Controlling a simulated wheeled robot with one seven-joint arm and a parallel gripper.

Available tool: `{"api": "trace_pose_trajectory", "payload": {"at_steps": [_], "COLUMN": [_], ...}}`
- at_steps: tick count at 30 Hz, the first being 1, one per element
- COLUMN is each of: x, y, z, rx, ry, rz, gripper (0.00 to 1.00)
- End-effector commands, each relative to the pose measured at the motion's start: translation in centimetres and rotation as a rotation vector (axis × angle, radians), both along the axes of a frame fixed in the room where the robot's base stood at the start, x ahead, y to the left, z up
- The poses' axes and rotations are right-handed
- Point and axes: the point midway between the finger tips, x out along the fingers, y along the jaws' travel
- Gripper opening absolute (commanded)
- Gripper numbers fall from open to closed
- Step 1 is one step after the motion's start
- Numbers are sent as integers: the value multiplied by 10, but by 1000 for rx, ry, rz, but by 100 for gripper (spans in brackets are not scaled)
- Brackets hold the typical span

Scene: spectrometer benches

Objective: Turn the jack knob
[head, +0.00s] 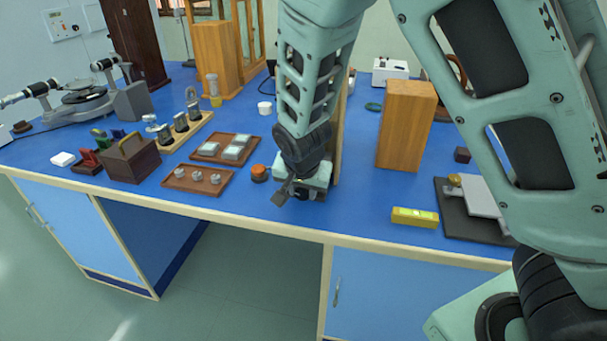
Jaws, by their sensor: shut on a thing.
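My gripper (297,192) is low over the blue bench, near its front edge, at the middle of the head view. It is shut on a small dark thing, which I take to be the jack knob; the wrist and fingers hide most of it. The jack itself is not clearly visible, as my forearm covers the space behind the gripper. I cannot tell how far the knob is turned.
An orange-topped round piece (259,172) stands close left of my gripper. Brown trays (197,190) lie farther left. A yellow level (415,217) lies to the right, before a wooden block (406,125). A dark base with a grey plate (462,217) is farther right.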

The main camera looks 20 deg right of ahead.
Motion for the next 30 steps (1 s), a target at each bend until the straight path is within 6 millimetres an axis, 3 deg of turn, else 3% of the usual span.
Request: {"api": "trace_pose_trajectory", "payload": {"at_steps": [1, 18, 30], "x": [-1, 4, 4], "y": [1, 6, 7], "z": [9, 2, -1], "rx": [-31, -323, -401], "ry": [24, 233, 293], "rz": [3, 2, 0], "gripper": [9, 9, 9]}}
